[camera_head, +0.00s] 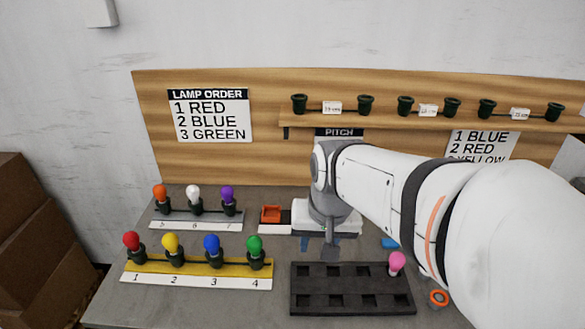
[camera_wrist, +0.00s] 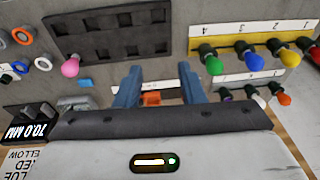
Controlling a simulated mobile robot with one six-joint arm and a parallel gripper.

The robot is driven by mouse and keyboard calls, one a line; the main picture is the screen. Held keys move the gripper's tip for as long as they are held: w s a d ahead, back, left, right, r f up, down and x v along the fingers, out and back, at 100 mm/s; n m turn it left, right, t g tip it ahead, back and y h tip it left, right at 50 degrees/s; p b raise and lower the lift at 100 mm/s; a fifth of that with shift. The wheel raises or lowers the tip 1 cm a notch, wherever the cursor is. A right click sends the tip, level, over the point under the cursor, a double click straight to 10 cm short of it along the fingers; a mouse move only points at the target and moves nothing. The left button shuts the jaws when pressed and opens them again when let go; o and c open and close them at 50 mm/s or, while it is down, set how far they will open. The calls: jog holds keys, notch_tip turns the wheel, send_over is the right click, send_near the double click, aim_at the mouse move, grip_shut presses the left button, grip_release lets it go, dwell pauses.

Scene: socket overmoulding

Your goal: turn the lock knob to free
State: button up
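I cannot pick out a lock knob for certain in either view. An orange square part (camera_head: 271,214) sits on a small black-and-white block left of my gripper in the head view. In the wrist view, an orange part (camera_wrist: 151,99) shows between the fingers, partly hidden by the gripper body. In the head view, my gripper (camera_head: 321,243) points down above the table, behind the black tray.
The black recessed tray (camera_head: 352,309) stands in front, with a pink lamp (camera_head: 397,261) at its right corner. A yellow rack (camera_head: 190,267) and a grey rack (camera_head: 182,220) of lamps stand left. A blue piece (camera_head: 389,243) and orange ring (camera_head: 438,298) lie right.

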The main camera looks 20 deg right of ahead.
jog(key=w+d+f+m+y+b, duration=0.1)
jog(key=w+d+f+m+b, duration=0.15)
jog(key=w+m, duration=0.45)
jog(key=w+d+f+m+b, duration=0.2)
jog(key=w+d+m, duration=0.2)
jog(key=w, duration=0.4)
jog(key=w+d+f+m+y+b, duration=0.2)
jog(key=w+d+f+m+b, duration=0.2)
jog(key=w+d+f+m, duration=0.95)
jog(key=shift+n, duration=0.35)
jog(key=x, duration=0.3)
jog(key=w+x, duration=0.1)
jog(key=x, duration=0.2)
jog(key=shift+w, duration=0.15)
jog(key=shift+t, duration=0.3)
